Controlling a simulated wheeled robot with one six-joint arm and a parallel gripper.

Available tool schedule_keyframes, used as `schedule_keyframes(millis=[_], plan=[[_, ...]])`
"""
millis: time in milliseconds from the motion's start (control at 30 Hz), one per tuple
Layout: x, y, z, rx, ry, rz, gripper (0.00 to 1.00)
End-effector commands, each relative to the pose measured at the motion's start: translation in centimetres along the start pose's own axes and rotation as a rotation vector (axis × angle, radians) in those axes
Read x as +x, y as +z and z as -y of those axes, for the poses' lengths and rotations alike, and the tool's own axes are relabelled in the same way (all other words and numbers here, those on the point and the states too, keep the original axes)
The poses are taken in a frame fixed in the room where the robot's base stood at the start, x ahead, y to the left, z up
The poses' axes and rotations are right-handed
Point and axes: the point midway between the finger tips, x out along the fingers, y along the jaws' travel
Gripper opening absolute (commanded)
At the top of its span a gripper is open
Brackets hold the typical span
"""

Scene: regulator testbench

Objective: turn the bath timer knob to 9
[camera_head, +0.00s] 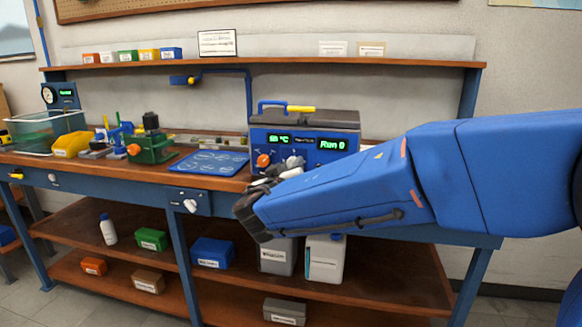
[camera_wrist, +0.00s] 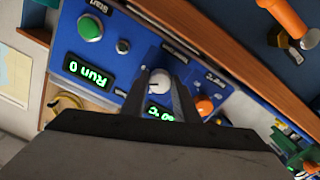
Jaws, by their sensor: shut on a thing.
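The blue bath (camera_head: 305,119) with a grey lid stands on the bench at centre. Its displays read "60 °C" (camera_head: 279,138) and "Run 0" (camera_head: 332,145). In the wrist view, a white knob (camera_wrist: 159,80) sits on the blue panel between my gripper's (camera_wrist: 160,86) fingertips, which are shut on it. It looks like the timer knob, but the small labels are too blurred to read. An orange knob (camera_wrist: 204,105) is beside it, outside the fingers. In the head view, my gripper (camera_head: 282,172) is at the bath's front and hides the panel's lower part.
A green start button (camera_wrist: 90,27) and the "Run 0" display (camera_wrist: 88,70) are near the fingers in the wrist view. A blue mat (camera_head: 209,161) and a green fixture (camera_head: 150,145) lie left of the bath. The wooden bench edge runs below my gripper.

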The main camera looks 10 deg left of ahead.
Motion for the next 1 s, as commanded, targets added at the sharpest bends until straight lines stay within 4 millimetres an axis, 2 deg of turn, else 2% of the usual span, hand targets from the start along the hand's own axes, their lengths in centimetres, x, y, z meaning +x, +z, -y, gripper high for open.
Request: schedule_keyframes(millis=[500,700,1000], plan=[[-0.03,0.32,0.10,0.436,0.000,0.005,0.05],[-0.03,0.32,0.10,0.542,0.000,0.005,0.05],[-0.03,0.33,0.11,0.612,0.000,0.005,0.05]])
